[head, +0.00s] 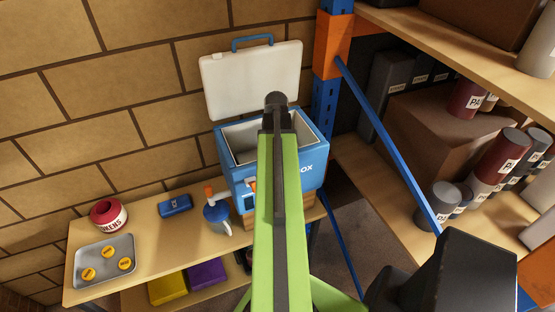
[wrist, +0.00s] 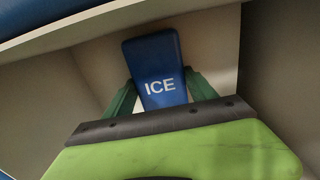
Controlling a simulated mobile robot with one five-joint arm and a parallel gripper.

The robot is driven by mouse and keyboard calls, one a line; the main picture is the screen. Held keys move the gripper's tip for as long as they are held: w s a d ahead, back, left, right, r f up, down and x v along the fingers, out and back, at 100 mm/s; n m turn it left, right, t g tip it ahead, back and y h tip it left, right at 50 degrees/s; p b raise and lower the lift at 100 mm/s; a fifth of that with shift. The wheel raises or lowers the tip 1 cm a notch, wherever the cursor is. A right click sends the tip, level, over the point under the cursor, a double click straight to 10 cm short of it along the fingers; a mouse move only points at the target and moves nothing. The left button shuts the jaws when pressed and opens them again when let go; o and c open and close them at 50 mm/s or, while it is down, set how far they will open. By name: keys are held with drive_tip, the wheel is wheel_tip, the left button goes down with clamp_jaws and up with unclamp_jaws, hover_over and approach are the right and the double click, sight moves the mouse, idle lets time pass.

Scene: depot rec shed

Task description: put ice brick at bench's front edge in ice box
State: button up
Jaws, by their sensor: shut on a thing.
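A blue ice brick marked "ICE" (wrist: 156,60) is held between the green fingers of my gripper (wrist: 160,88) in the wrist view. Pale inner walls of the ice box (wrist: 95,62) surround the brick there; I cannot tell if it touches the floor. In the head view the blue ice box (head: 313,173) stands at the bench's right end, its white lid (head: 250,78) open against the wall. My arm crosses in front of the box and hides the gripper and held brick. Another blue ice brick (head: 175,205) lies on the bench near the wall.
A blue-orange rack (head: 332,45) with loaded shelves stands at right.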

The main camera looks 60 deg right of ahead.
drive_tip(key=shift+f, duration=0.2)
drive_tip(key=o, duration=1.8)
drive_tip(key=shift+c, duration=0.2)
drive_tip(key=shift+r, duration=0.1)
wheel_tip(320, 180, up, 12)
drive_tip(key=p, duration=1.2)
drive_tip(key=shift+r, duration=0.1)
